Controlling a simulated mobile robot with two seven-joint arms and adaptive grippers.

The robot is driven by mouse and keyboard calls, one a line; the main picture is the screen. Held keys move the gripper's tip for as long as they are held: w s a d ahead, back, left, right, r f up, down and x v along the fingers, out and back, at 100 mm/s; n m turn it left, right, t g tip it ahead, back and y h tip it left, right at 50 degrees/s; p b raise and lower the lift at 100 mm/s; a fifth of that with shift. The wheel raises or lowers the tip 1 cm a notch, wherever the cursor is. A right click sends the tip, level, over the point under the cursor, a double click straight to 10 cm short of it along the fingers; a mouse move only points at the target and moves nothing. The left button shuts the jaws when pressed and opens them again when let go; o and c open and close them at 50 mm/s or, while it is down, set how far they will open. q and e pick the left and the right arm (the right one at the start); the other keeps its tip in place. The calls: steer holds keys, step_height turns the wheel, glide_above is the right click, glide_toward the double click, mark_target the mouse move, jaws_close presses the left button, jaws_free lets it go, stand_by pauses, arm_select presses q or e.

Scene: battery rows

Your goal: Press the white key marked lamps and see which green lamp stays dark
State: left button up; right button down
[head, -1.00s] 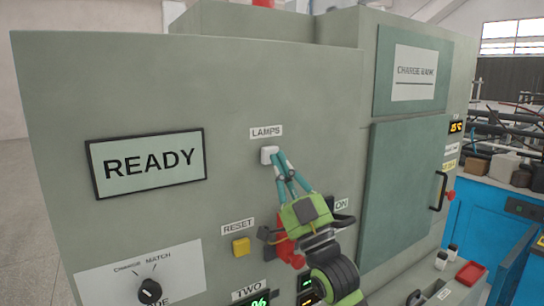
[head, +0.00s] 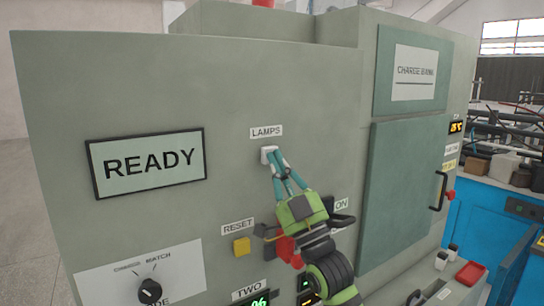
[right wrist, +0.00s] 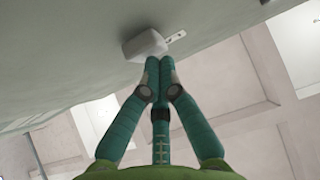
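The white key (head: 265,157) sits on the grey cabinet face under a LAMPS label (head: 266,132). My right gripper (head: 274,155) has its teal fingertips together at the key, covering its right part. In the right wrist view the closed fingertips (right wrist: 159,62) meet the lower edge of the white key (right wrist: 145,46), with nothing between them. They look to be touching it; I cannot tell whether the key is pushed in. My left gripper is not in view. No green lamps show clearly in these views.
A READY display (head: 149,163) is on the left of the cabinet. Below are a yellow RESET button (head: 241,246), a CHARGE/MATCH knob (head: 150,291) and a red part (head: 287,250) partly behind my right gripper. A door with a black handle (head: 439,190) is at right.

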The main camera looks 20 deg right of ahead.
steer(key=shift+w, duration=0.2)
steer(key=shift+s, duration=0.2)
stand_by(0.3)
steer(key=shift+s, duration=0.6)
steer(key=s, duration=0.5)
steer(key=shift+d+p, duration=0.35)
steer(key=shift+d, duration=0.05)
stand_by(0.8)
